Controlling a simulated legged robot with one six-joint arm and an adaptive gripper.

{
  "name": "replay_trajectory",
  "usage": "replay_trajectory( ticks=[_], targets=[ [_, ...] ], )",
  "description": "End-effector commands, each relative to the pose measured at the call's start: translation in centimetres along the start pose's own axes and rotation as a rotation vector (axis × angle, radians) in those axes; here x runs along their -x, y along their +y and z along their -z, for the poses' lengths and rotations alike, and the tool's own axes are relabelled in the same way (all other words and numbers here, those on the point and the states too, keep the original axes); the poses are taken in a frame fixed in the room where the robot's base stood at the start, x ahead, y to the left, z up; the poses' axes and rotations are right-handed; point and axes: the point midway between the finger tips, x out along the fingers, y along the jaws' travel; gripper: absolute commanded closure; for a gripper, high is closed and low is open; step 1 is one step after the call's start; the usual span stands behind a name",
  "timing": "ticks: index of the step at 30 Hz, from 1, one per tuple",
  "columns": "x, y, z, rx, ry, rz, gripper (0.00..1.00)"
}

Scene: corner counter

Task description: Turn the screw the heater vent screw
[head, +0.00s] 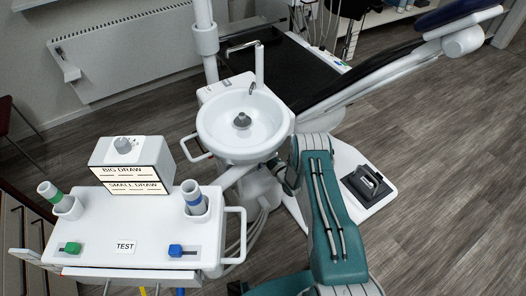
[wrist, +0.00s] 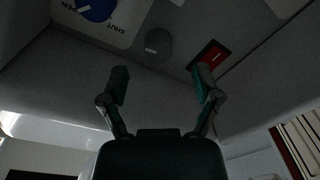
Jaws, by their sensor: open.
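A white ribbed heater (head: 140,50) is on the wall at the upper left of the head view. A small white fitting (head: 68,68) sits at its left end. I cannot make out the vent screw there. My gripper (wrist: 162,82) shows in the wrist view, open and empty, with its two fingers spread. It faces a dim pale surface with a round grey disc (wrist: 158,42), a blue knob (wrist: 97,8) marked SHUT and a red rectangular part (wrist: 213,54). The fingers appear apart from these. My gripper cannot be made out in the head view.
A white tray unit (head: 100,240) with a BIG DRAW / SMALL DRAW box (head: 132,165) stands at front left. A white basin (head: 240,122) is at centre, with a dark reclined chair (head: 300,75) behind it. Bare wood floor (head: 440,150) lies at right.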

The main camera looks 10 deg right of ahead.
Motion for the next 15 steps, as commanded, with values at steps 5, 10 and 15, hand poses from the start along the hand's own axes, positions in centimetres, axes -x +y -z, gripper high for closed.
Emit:
replay_trajectory(
  ticks=[5, 10, 15],
  targets=[
    [1.0, -0.1, 0.2, -0.213, -0.009, -0.005, 0.19],
    [1.9, -0.1, 0.3, -0.410, -0.016, -0.011, 0.19],
    [0.9, -0.1, 0.3, -0.441, -0.014, -0.012, 0.19]
  ],
)
